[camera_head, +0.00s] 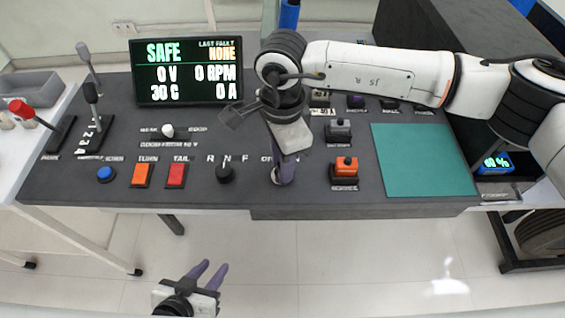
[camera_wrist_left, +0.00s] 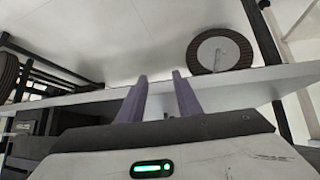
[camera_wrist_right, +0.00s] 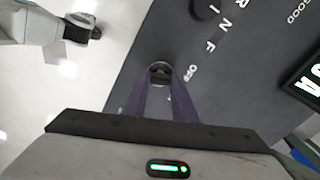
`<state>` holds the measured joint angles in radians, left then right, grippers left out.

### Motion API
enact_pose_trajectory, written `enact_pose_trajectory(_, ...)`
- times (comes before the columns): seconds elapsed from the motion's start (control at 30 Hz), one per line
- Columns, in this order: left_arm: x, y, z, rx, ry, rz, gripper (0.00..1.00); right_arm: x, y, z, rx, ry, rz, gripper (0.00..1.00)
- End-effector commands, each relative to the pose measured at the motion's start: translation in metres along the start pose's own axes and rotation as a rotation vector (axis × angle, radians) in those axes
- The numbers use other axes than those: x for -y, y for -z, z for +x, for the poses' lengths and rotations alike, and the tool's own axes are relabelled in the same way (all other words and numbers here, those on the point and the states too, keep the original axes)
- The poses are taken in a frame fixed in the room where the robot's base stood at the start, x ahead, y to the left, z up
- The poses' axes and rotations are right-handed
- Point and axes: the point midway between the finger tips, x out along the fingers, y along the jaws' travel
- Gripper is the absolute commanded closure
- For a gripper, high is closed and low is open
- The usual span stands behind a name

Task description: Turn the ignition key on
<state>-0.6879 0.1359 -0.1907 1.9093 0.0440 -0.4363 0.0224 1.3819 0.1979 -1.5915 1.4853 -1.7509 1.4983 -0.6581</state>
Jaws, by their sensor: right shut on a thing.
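The ignition key switch (camera_wrist_right: 160,72) sits on the dark grey panel next to the "OFF" label in the right wrist view. My right gripper (camera_wrist_right: 160,82) is shut on the ignition key, with its purple fingers on either side of it. In the head view my right gripper (camera_head: 283,178) points down at the panel, and its fingers hide most of the key and switch. My left gripper (camera_head: 212,270) is open and empty, low in front of the panel. Its two purple fingers stand apart in the left wrist view (camera_wrist_left: 160,95).
A screen (camera_head: 187,70) reads SAFE, 0 V, 0 RPM. The round R-N-F knob (camera_head: 225,172) and the red TAIL switch (camera_head: 176,175) are left of my right gripper. An orange switch (camera_head: 345,167) is to its right. A green mat (camera_head: 422,160) lies further right.

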Motion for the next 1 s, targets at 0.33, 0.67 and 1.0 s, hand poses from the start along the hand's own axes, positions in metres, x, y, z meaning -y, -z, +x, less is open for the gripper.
enact_pose_trajectory(0.33,0.002,-0.028,0.027,0.009,-0.001,0.006,0.69,0.0,0.0,0.004,0.001,0.002,0.309,0.97)
enact_pose_trajectory(0.67,-0.009,-0.028,0.041,-0.01,-0.021,0.016,0.69,-0.001,-0.001,0.003,0.001,0.001,0.61,0.97)
enact_pose_trajectory(1.0,-0.01,-0.032,0.05,-0.012,-0.023,0.022,0.69,-0.001,-0.001,0.001,0.001,0.001,0.83,0.97)
